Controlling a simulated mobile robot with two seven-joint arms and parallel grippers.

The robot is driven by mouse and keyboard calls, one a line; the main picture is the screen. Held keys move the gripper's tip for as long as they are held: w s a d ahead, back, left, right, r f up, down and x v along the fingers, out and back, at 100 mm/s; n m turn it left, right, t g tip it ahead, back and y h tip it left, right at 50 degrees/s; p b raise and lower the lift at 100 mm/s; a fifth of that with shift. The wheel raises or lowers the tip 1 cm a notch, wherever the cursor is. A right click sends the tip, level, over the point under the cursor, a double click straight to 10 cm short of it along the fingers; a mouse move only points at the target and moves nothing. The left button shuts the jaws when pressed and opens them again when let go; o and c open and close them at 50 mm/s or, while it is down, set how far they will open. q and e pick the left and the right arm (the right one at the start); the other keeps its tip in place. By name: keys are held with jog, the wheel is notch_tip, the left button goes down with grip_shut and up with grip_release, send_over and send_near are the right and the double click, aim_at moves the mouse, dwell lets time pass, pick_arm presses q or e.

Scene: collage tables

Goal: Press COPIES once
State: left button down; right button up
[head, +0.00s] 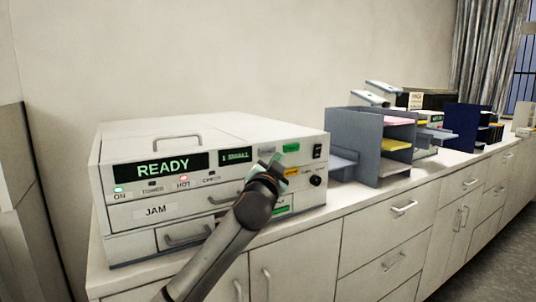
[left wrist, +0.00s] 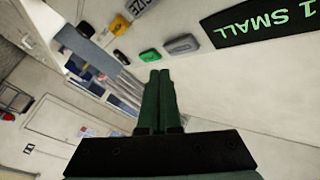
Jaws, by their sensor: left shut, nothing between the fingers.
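A white copier (head: 140,240) stands on the counter. Its display (head: 160,167) reads READY, and a smaller display (head: 236,156) reads 1 SMALL, also in the left wrist view (left wrist: 262,22). Right of that are a grey button (head: 265,151), a green button (head: 291,147) and a yellow button (head: 291,172). The left wrist view shows a grey button (left wrist: 182,44), a green one (left wrist: 150,56) and a yellow one (left wrist: 117,25). I cannot read which is COPIES. My left gripper (head: 277,163) is shut and empty in front of the panel, partly hiding it; contact is unclear.
A black switch (head: 318,151) and a dark knob (head: 316,181) sit at the panel's right. A grey paper sorter (head: 353,125) stands close to the copier's right on the white counter (head: 348,202). Drawers and handles line the front below.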

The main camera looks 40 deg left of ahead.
aim_at(273, 151)
pick_arm(q)
jog(key=shift+w+a, duration=0.2)
jog(key=shift+a, duration=0.3)
jog(key=shift+w+a, duration=0.2)
jog(key=shift+a, duration=0.25)
dwell(0.5)
dwell(0.8)
jog(key=shift+w+a+p, duration=0.2)
jog(key=shift+a+p, duration=0.15)
jog(key=shift+a, duration=0.05)
jog(key=shift+w+a, duration=0.15)
jog(key=shift+a, duration=0.25)
dwell(0.7)
jog(key=shift+d, duration=0.1)
dwell(0.3)
jog(key=shift+s+d, duration=0.35)
jog(key=shift+d, duration=0.35)
